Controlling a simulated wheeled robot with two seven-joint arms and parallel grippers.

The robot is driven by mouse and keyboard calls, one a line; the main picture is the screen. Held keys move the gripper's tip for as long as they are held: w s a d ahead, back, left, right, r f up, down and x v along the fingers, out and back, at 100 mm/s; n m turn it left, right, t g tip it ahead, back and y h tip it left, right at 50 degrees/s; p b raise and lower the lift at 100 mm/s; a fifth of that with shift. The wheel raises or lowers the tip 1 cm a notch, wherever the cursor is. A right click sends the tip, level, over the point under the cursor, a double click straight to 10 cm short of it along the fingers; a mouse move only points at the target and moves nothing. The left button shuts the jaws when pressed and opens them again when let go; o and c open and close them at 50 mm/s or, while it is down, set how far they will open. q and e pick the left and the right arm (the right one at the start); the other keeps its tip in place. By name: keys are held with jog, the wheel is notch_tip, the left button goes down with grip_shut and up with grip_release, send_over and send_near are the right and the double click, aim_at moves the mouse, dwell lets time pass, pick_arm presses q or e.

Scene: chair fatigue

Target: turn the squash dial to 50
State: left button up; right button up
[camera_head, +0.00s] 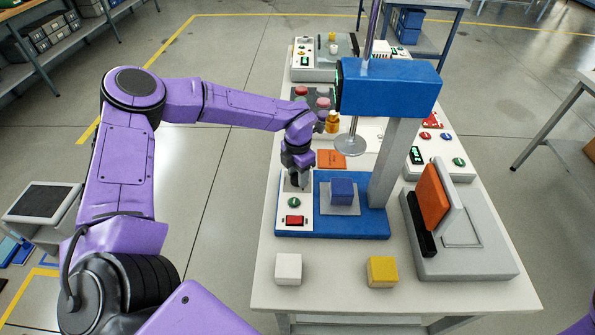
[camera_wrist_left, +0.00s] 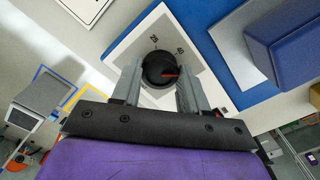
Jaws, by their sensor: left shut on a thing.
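The squash dial (camera_wrist_left: 158,68) is a round black knob with a red pointer on a grey and white panel (camera_head: 308,221). My left gripper (camera_head: 296,181) is over the far end of this panel and hides the dial in the head view. In the left wrist view, its two grey fingers (camera_wrist_left: 157,88) are shut on the dial, one on each side. The red pointer points right, toward the right finger, beyond the 40 mark. Any mark there is hidden. My right gripper is not in view.
Beside the panel, a blue cube (camera_head: 342,190) sits on a grey plate under a blue press head (camera_head: 389,87) with a hanging disc (camera_head: 350,144). A white cube (camera_head: 288,268) and a yellow cube (camera_head: 382,271) stand at the near table edge. A grey fixture (camera_head: 470,262) stands right.

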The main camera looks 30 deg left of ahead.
pick_arm(q)
jog(key=shift+s+d+f+m+p, duration=0.1)
jog(key=shift+m+p, duration=0.15)
jog(key=shift+m, duration=0.75)
jog(key=shift+s+f+m+p, duration=0.1)
jog(key=shift+m+p, duration=0.1)
jog(key=shift+m, duration=0.8)
jog(key=o, duration=1.1)
jog(key=shift+c, duration=0.2)
jog(key=shift+w, duration=0.15)
jog(key=shift+r, duration=0.25)
notch_tip(320, 180, up, 10)
jog(key=b, duration=0.2)
